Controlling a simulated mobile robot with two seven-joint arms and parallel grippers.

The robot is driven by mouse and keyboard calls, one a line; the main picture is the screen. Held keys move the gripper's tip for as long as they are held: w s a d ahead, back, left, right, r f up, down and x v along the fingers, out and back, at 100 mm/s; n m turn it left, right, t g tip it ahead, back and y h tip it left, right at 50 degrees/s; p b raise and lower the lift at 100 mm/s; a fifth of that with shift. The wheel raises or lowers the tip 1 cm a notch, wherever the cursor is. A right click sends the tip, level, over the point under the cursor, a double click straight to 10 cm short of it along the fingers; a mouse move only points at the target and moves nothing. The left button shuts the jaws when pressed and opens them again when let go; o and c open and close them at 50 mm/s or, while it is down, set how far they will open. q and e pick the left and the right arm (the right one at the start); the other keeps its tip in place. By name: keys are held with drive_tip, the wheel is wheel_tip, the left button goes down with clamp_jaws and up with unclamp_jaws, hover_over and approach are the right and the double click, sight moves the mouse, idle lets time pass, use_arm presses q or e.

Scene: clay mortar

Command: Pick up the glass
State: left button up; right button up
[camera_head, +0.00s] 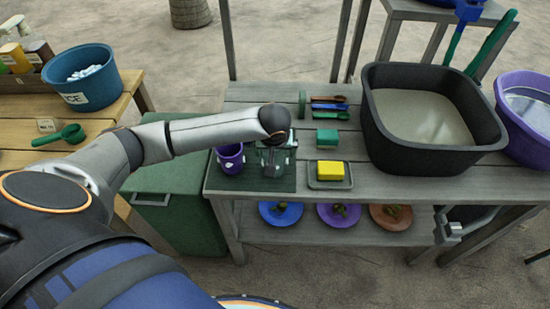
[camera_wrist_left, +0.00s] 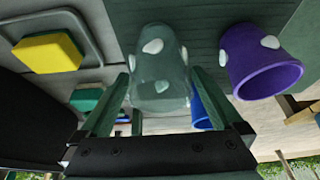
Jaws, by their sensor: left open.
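The glass (camera_wrist_left: 158,78) is clear and greenish with pale spots, and stands on a dark green mat (camera_head: 284,185) on the grey bench. In the head view it is mostly hidden by my left gripper (camera_head: 275,158). In the wrist view, my left gripper (camera_wrist_left: 160,88) is open, with one finger on each side of the glass's near part. I cannot tell whether the fingers touch it. A purple cup with white spots stands beside the glass; it shows in the head view (camera_head: 231,158) and in the wrist view (camera_wrist_left: 258,62). My right gripper cannot be made out.
A yellow sponge (camera_head: 330,169) on a small tray (camera_head: 316,184) and a green block (camera_head: 327,138) are right of the glass. A black basin (camera_head: 378,140) stands farther right. Colored spoons (camera_head: 328,106) lie behind. Several plates, one blue (camera_head: 281,213), are on the lower shelf.

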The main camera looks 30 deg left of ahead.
use_arm(q)
drive_tip(key=shift+x, duration=1.2)
drive_tip(key=c, duration=1.3)
drive_tip(key=shift+c, duration=0.5)
drive_tip(key=shift+r, duration=0.15)
